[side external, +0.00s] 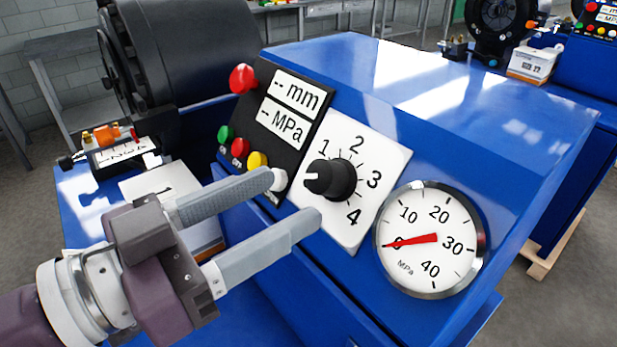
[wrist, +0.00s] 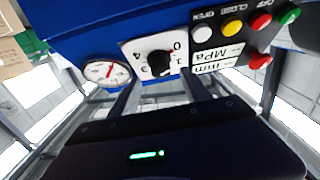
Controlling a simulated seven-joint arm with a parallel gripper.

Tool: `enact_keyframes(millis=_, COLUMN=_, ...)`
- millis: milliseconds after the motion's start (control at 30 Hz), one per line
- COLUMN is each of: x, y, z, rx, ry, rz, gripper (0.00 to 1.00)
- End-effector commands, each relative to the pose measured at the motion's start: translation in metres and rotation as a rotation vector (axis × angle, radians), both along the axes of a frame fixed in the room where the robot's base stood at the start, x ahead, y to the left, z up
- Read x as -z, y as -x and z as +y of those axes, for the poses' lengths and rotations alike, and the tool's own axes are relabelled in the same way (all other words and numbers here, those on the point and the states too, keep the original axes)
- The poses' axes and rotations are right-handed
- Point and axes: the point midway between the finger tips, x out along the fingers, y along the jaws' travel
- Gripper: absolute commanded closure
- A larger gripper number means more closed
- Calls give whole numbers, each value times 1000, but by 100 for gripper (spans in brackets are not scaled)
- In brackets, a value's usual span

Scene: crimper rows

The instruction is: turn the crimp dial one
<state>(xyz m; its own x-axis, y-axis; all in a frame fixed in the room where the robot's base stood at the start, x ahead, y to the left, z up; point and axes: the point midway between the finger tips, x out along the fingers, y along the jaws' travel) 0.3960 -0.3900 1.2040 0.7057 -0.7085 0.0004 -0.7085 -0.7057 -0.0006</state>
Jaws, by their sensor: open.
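The crimp dial (side external: 331,179) is a round black knob on a white plate (side external: 385,160) marked 1 to 4. Its white pointer mark faces left in the side view, below the 1. In the wrist view the knob (wrist: 159,63) appears between the two fingers, and a 0 is printed on its plate. My gripper (side external: 293,198) is open and empty, its fingertips just left of and below the knob in the side view. I see no clear contact with the knob. The gripper also shows in the wrist view (wrist: 157,90).
A black panel (side external: 298,120) with blank mm and MPa readouts and several coloured buttons is left of the dial. A pressure gauge (side external: 430,240) near 0 is at right. The blue housing (side external: 450,90) surrounds them. The red knob (side external: 243,78) juts out above the panel.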

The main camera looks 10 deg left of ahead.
Motion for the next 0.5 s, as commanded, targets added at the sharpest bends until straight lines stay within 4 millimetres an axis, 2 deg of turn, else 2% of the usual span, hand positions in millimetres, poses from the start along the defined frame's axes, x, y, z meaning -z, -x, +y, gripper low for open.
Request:
enact_keyframes(millis=200, x=-1, y=-29, z=-28, rx=-1, ry=1, rz=0, gripper=44)
enact_keyframes(millis=500, x=-1, y=-38, z=-36, rx=-2, ry=1, rz=1, gripper=44)
